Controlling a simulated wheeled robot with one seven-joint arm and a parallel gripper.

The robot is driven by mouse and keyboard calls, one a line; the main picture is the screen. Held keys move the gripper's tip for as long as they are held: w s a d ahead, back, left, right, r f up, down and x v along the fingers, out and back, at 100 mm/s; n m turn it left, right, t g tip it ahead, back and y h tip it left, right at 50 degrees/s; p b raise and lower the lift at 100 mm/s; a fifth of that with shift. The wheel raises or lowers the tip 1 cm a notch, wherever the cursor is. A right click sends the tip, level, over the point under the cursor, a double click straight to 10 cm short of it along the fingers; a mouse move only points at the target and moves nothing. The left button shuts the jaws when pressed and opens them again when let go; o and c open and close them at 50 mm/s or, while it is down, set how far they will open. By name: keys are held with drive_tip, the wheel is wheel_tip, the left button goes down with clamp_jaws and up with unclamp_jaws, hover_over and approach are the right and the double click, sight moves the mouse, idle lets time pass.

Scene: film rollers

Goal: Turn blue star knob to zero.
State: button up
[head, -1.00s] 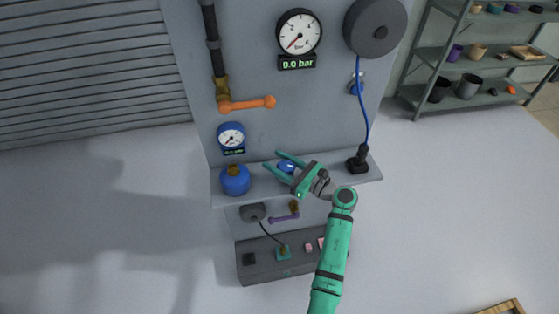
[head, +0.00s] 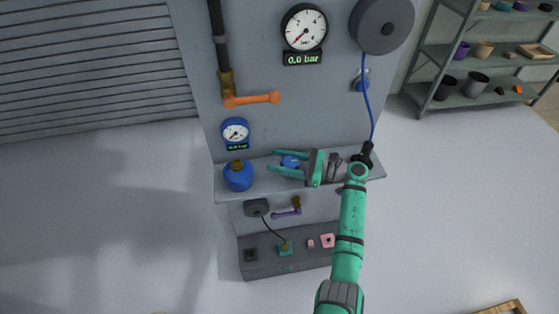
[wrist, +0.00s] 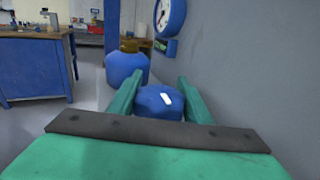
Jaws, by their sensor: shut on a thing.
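The blue star knob (head: 290,161) is at the shelf against the grey panel, between the two green fingers of my gripper (head: 272,160). In the wrist view the knob (wrist: 153,102) shows a short white mark on its face, tilted a little off upright. My gripper (wrist: 160,78) is shut on the knob, with one finger on each side, reaching in from the right in the head view. The fingers hide part of the knob's rim. No scale around the knob can be made out.
A blue bottle (head: 238,176) with a brass neck stands left of the fingertips, below a small blue gauge (head: 235,131). A large gauge (head: 304,28) reads 0.0 bar. An orange lever (head: 252,99) is above. A black plug with blue cable (head: 366,153) is beside my wrist.

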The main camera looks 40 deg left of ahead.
drive_tip(key=o, duration=0.9)
drive_tip(key=shift+w+f, duration=0.1)
drive_tip(key=shift+o, duration=0.8)
drive_tip(key=v, duration=1)
drive_tip(key=shift+d, duration=0.3)
